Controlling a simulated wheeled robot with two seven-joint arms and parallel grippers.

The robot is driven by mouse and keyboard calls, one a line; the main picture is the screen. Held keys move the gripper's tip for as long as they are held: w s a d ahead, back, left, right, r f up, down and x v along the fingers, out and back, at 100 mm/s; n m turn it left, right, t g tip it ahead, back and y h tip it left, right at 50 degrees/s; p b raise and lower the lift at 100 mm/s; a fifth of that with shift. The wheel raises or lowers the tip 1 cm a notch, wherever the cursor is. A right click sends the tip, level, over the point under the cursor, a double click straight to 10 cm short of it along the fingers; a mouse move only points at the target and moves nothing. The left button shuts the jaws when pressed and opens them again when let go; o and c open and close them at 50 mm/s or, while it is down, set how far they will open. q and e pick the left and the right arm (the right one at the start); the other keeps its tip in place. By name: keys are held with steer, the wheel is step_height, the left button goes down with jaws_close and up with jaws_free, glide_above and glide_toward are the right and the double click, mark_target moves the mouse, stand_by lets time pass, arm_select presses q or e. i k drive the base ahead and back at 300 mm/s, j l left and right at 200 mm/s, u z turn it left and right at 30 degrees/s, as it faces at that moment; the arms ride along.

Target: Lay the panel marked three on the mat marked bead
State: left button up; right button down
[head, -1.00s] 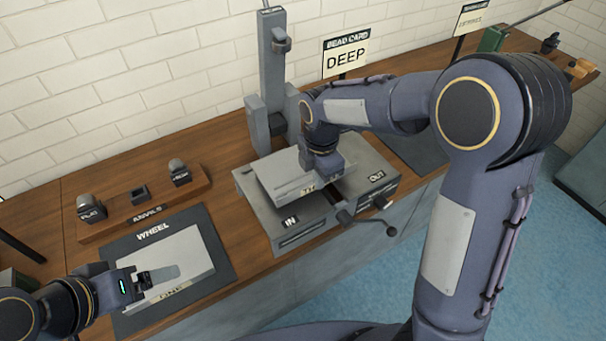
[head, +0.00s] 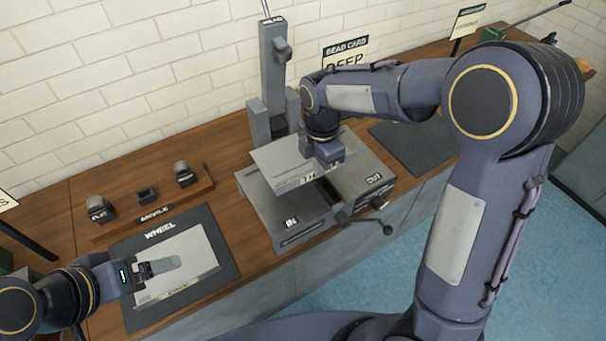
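A flat grey panel (head: 280,160) is just above the grey bead machine (head: 272,212), roughly level. Its label begins with T; the rest is too small to read surely. My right gripper (head: 330,158) is at the panel's right part and appears shut on it; its fingertips are hidden. A dark mat (head: 400,150) lies right of the machine, partly behind my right arm; no marking on it is readable. My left gripper (head: 145,271) is over the panel marked one (head: 205,257) on the mat marked wheel (head: 222,240). A rounded grey piece shows at its tips; I cannot tell whether it is held.
A wooden anvil rack (head: 150,212) stands behind the wheel mat. The machine has a tall column (head: 274,80) and a crank (head: 368,222) in front. A bead card (head: 345,50) reading deep stands behind, partly covered by my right arm.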

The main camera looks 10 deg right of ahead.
mark_target(424, 138)
steer(key=l+u, duration=0.15)
steer(key=l, duration=0.55)
steer(key=l+u, duration=0.2)
steer(key=l, duration=0.55)
steer(key=k+l+u, duration=0.15)
steer(key=l, duration=0.55)
